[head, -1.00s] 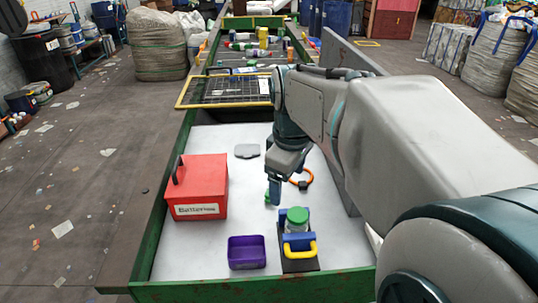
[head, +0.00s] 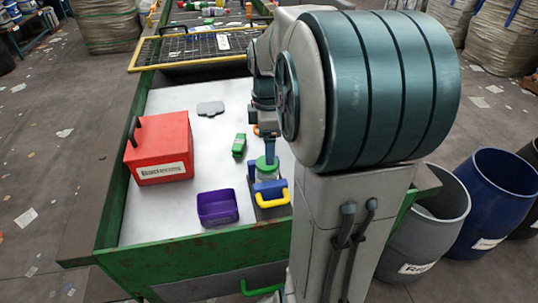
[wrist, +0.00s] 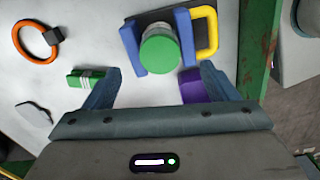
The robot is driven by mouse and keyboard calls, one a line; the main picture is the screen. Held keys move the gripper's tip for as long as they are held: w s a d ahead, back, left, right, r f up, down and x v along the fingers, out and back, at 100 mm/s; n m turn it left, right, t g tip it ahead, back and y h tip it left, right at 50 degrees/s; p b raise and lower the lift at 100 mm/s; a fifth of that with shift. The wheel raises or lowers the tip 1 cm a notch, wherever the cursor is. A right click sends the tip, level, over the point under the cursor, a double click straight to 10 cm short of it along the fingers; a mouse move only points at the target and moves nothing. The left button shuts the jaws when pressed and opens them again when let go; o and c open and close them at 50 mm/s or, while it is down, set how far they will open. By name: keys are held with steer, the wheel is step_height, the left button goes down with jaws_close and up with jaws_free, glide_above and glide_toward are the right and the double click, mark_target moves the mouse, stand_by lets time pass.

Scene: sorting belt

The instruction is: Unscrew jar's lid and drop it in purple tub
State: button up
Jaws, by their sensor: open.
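The jar (head: 269,176) stands upright in a holder with blue jaws (head: 270,190) and a yellow handle (head: 274,200). Its green lid (head: 267,163) is on top; from above in the wrist view the lid (wrist: 160,52) sits between the blue jaws. My gripper (head: 269,150) is just above or behind the lid in the head view. In the wrist view my gripper (wrist: 160,69) is open and empty, with the lid slightly beyond its fingertips. The purple tub (head: 218,221) is left of the holder, looks empty, and is partly hidden by a finger in the wrist view (wrist: 191,86).
A red box (head: 160,150) with a handle stands at left. A small green item (head: 239,145), a grey flat piece (head: 210,108) and an orange ring (wrist: 36,42) lie on the white surface. A green rim (head: 180,246) borders it. Bins (head: 440,235) stand at right.

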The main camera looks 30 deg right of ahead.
steer(key=shift+f, duration=2.7)
steer(key=c, duration=1.1)
